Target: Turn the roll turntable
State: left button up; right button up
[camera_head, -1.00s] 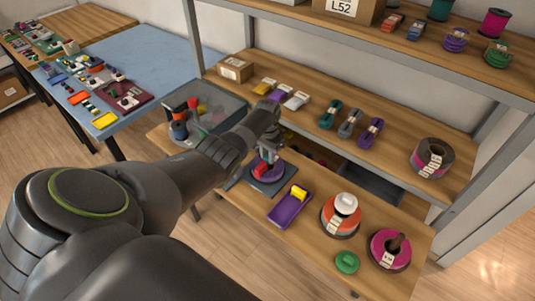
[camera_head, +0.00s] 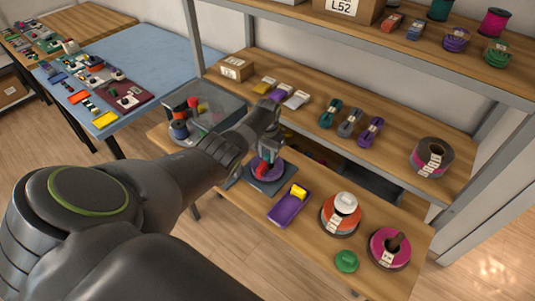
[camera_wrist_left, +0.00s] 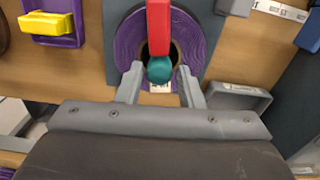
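The roll turntable is a dark grey square plate (camera_head: 254,184) on the low wooden bench, with a purple roll (camera_head: 276,172) on it. A red bar (camera_head: 262,170) shows on the roll. In the left wrist view the purple roll (camera_wrist_left: 132,40) has a dark centre hole, and the red bar (camera_wrist_left: 159,22) ends in a teal knob (camera_wrist_left: 160,70) over it. In the head view my left gripper (camera_head: 269,150) is above the turntable. My right gripper is out of view.
A purple tray with a yellow block (camera_head: 299,192) lies right of the turntable. An orange roll (camera_head: 340,222), a magenta roll (camera_head: 376,250) and a green lid (camera_head: 347,261) are farther right. A clear bin (camera_head: 222,103) stands left. The shelf (camera_head: 400,150) is behind.

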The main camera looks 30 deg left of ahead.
pick_arm(q)
jog(key=shift+o, duration=0.9)
jog(key=shift+r, duration=0.1)
jog(key=shift+r, duration=0.3)
notch_tip(320, 180, up, 5)
jog(key=shift+f+p, duration=0.15)
jog(key=shift+p, duration=0.4)
notch_tip(320, 180, up, 12)
jog(key=b, duration=0.1)
jog(key=shift+b, duration=0.4)
jog(key=shift+f, duration=0.15)
